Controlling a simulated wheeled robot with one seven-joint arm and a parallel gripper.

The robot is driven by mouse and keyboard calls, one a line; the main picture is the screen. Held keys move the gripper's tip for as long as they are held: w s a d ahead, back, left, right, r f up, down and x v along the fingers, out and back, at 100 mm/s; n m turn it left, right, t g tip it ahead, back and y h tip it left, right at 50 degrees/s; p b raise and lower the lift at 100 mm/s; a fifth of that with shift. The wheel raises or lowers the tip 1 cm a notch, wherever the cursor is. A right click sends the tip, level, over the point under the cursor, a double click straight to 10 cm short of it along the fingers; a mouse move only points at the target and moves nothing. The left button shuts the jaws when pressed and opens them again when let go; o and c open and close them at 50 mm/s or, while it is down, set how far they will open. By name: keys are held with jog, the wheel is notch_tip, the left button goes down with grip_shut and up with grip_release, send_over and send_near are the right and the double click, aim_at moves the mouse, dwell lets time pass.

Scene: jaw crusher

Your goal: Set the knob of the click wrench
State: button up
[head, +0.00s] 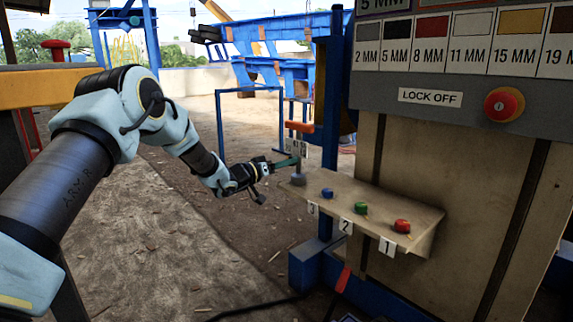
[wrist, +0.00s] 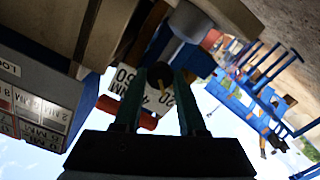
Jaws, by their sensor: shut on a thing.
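The click wrench stands at the far end of the shelf, with its orange handle (head: 300,127) on top; the handle also shows in the wrist view (wrist: 110,107). A white dial plate (head: 301,148) with black numbers is on it. In the wrist view, the dial plate (wrist: 150,98) is upside down and partly covered by my fingers. The dark round knob (wrist: 160,72) with a yellow pointer sits in front of the plate. My gripper (head: 291,162) has its green fingers on either side of the knob, shut on it. In the head view the knob is hidden.
The shelf (head: 365,195) carries a blue knob (head: 327,193), a green knob (head: 361,207) and a red knob (head: 402,226). Behind it is a panel with a red lock-off button (head: 504,104). Blue steel frames (head: 275,70) stand behind. The ground left of the shelf is open.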

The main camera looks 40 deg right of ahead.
grip_shut()
jog(key=shift+m, duration=0.3)
jog(key=m+b, duration=0.2)
jog(key=m, duration=0.2)
jog(key=shift+f, duration=0.1)
jog(key=m+b, duration=0.2)
jog(key=m, duration=0.3)
jog(key=m+b, duration=0.3)
jog(key=m, duration=0.2)
jog(key=shift+b, duration=0.35)
jog(key=shift+m+b, duration=1.05)
jog(key=shift+m, duration=0.55)
